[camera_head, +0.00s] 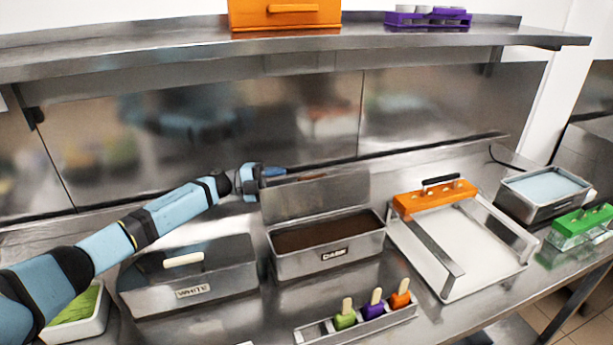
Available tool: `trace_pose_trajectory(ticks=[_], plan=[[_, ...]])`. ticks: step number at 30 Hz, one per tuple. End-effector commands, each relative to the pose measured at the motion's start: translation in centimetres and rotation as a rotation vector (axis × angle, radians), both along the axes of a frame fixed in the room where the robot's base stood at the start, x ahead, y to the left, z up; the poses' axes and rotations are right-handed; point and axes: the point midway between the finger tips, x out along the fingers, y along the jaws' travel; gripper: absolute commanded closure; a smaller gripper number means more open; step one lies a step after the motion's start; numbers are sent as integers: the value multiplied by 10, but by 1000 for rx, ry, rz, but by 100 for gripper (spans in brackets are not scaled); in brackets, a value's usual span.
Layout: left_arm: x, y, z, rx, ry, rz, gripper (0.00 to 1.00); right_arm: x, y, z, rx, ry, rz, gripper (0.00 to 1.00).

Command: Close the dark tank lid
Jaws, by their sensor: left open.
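The dark tank (300,267) is a steel box labelled DARK, holding brown liquid (328,231). Its steel lid (316,198) stands open, raised along the tank's back edge. My left gripper (277,172) is open at the upper left corner of the lid, near its top edge. I cannot tell whether its fingers touch the lid. The lid's handle is not clearly visible. My right gripper is not in view.
A closed tank labelled WHITE (215,282) stands left of the dark tank. A rack with colored popsicles (320,330) lies in front. A white tray with an orange handle bar (437,197) stands to the right. A steel shelf (180,45) runs above.

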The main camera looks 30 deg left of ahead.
Motion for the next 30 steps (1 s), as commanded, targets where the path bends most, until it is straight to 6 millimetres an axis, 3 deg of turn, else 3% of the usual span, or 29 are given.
trace_pose_trajectory(ticks=[3,9,15,23,29,30], plan=[[12,-24,6,-3,0,-2,57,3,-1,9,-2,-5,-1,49],[26,-52,7,-2,0,-1,57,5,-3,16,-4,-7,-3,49],[31,-63,7,0,0,0,57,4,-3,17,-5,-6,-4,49],[32,-64,6,0,1,0,57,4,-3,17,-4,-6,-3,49],[32,-64,6,0,1,0,99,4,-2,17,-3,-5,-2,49],[32,-64,6,0,1,0,100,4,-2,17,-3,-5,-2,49]])
